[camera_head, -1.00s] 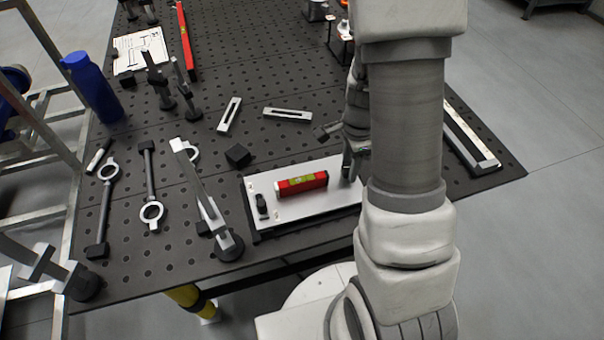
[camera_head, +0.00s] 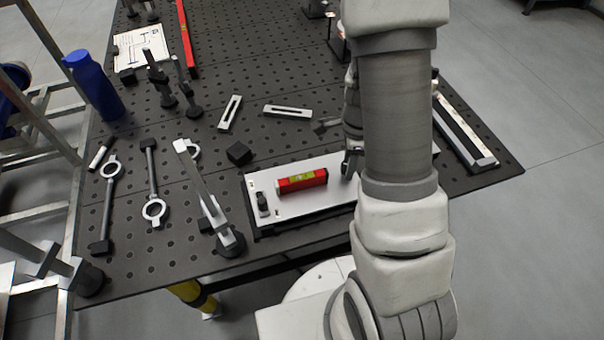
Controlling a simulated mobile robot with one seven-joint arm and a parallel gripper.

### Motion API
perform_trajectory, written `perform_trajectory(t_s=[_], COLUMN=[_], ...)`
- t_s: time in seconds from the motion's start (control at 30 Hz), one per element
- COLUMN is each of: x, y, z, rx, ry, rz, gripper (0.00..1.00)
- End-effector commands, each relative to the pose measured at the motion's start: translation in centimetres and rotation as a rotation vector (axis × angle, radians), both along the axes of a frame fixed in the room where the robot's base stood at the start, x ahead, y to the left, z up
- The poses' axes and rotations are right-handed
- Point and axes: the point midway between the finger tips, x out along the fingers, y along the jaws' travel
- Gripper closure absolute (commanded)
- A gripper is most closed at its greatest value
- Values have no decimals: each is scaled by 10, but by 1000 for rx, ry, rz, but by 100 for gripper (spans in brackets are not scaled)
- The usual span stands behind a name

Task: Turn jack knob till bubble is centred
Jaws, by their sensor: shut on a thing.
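A red spirit level (camera_head: 302,181) with a yellow-green vial window lies on a pale metal plate (camera_head: 300,205) near the table's front edge. The bubble is too small to read. My gripper (camera_head: 347,172) points down at the plate's right part, just right of the level and apart from it. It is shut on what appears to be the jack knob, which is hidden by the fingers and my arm. A small dark fitting (camera_head: 262,203) stands at the plate's left end.
My arm covers the plate's right side. A dark block (camera_head: 239,153) and two slotted bars (camera_head: 287,112) lie behind the plate. A clamp (camera_head: 215,210) stands close to its left. A long channel piece (camera_head: 464,131) lies right of my arm.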

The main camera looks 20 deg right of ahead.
Motion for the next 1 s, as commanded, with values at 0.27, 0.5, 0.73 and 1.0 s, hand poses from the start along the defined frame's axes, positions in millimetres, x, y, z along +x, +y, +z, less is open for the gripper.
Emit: perform_trajectory(t_s=[0.27,0.5,0.73,1.0], x=[-5,-5,-6,-6], y=[1,1,0,1], z=[-3,-3,0,-1], rx=[3,3,2,1], ry=[14,15,17,15], rz=[-1,-3,-127,-335], gripper=[97,97,97,97])
